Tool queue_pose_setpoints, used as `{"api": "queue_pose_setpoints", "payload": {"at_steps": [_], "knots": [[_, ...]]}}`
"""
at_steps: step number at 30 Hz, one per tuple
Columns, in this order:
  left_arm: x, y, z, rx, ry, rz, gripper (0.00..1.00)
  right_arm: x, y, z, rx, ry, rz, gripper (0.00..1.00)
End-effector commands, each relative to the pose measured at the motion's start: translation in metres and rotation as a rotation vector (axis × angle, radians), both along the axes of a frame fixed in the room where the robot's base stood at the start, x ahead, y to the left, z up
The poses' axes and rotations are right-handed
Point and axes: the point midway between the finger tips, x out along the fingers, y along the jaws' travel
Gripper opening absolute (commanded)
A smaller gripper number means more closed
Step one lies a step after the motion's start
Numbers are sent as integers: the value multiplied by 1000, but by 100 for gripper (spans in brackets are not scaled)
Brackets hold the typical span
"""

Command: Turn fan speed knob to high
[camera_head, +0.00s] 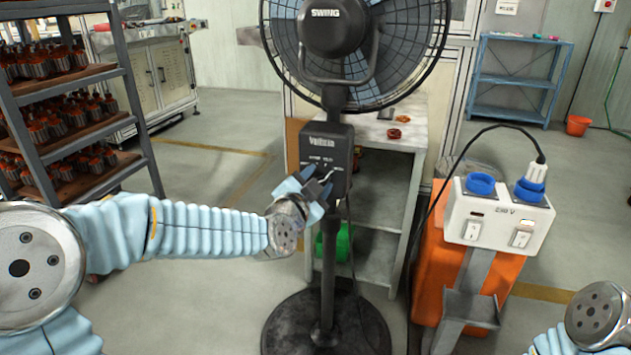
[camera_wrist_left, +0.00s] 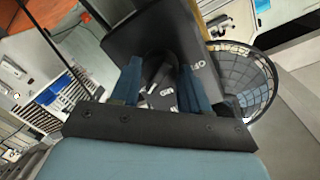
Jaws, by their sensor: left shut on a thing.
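The black pedestal fan (camera_head: 326,240) stands upright in the middle of the head view, with its control box (camera_head: 327,142) below the round caged head. My left gripper (camera_head: 318,186) is at the lower front of the control box, shut on the fan speed knob, which its fingers mostly hide. In the left wrist view the blue fingers (camera_wrist_left: 158,88) reach to the box face around the knob, and white markings show between them. The fan cage (camera_wrist_left: 248,85) also shows there. My right arm is only partly in the head view at the lower right, and its gripper is out of view.
A socket box (camera_head: 497,216) with blue outlets and a plugged-in white plug stands on a post to the right, by an orange box (camera_head: 432,270). A table with shelves (camera_head: 385,205) stands behind the fan. A rack of armatures (camera_head: 70,120) is at the left.

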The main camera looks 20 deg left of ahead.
Motion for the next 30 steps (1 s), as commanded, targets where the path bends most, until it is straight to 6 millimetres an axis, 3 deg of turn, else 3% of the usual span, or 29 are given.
{"api": "queue_pose_setpoints", "payload": {"at_steps": [8,9,13,23,26,30], "knots": [[0,-1,-1,2,1,-2,15,0,0,0,0,0,0,0],[0,-1,-1,2,1,-2,51,0,0,0,0,0,0,0],[0,0,-1,1,1,-2,70,0,0,0,0,0,0,0],[-3,0,0,0,-1,-1,70,0,0,-1,0,0,0,0],[-15,1,1,1,-2,-1,70,0,0,-2,-1,1,-1,0],[-46,5,3,0,-3,0,70,1,-1,-5,-2,-1,-3,0]]}}
